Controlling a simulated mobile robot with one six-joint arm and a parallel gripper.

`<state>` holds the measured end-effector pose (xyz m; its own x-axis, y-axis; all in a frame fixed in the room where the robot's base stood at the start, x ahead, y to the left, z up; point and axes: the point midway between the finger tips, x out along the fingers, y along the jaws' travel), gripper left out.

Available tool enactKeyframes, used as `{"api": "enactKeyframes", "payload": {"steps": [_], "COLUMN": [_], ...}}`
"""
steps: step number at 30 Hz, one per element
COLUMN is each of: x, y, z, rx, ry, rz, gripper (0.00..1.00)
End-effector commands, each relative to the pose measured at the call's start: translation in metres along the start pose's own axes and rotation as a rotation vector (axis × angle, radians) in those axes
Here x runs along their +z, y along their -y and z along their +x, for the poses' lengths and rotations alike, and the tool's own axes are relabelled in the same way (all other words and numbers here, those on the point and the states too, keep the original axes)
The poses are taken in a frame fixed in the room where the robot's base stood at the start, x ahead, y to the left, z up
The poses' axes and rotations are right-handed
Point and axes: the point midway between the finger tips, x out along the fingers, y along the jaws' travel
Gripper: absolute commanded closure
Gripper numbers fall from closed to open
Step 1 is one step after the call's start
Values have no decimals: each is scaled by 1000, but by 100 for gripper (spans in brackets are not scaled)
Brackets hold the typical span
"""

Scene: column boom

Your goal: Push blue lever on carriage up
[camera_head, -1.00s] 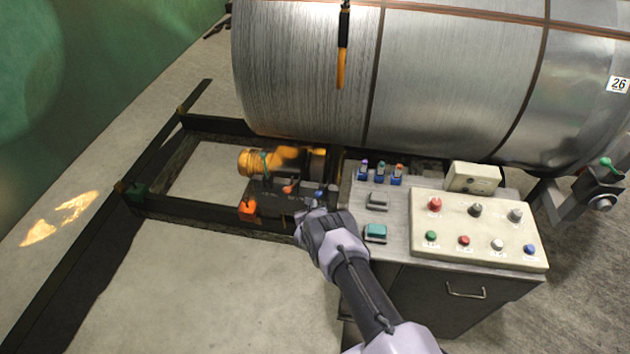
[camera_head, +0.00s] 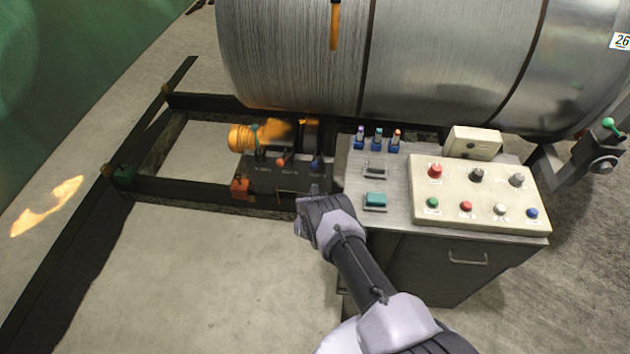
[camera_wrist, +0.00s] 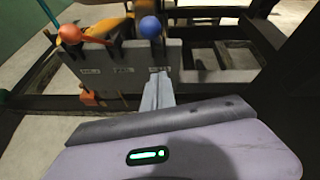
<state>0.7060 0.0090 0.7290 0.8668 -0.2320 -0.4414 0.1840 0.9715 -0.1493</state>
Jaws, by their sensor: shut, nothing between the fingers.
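The blue lever (camera_head: 316,163) stands at the right end of the dark carriage plate, beside an orange-red lever (camera_head: 282,161). In the wrist view the blue lever's round knob (camera_wrist: 150,27) shows above the plate, upper middle, with the orange-red knob (camera_wrist: 70,34) to its left. My gripper (camera_head: 315,190) is shut and empty, just in front of the plate below the blue lever. In the wrist view the closed fingers (camera_wrist: 158,78) end at the plate label under the blue knob. I cannot tell whether they touch the plate.
A yellow motor (camera_head: 262,136) sits behind the levers. A grey console (camera_head: 400,208) with a button panel (camera_head: 480,190) and small coloured levers (camera_head: 377,140) stands close on the right. A large metal drum (camera_head: 420,60) is behind. The floor (camera_head: 200,280) at left is clear.

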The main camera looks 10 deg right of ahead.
Motion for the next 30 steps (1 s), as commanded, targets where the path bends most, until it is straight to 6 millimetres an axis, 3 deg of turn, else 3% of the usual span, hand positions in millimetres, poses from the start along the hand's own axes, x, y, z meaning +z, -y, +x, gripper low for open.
{"api": "enactKeyframes", "payload": {"steps": [1, 6, 17, 20, 24, 30], "x": [-8, -7, -8, -5, 22, 38], "y": [-2, -1, -1, 0, 1, 1], "z": [9, 22, 41, 62, 66, 70], "rx": [0, 0, 0, -1, 0, 0], "ry": [2, 2, 2, 2, 2, 1], "rz": [0, 1, 0, 2, 1, 0], "gripper": [100, 100, 100, 100, 100, 100]}}
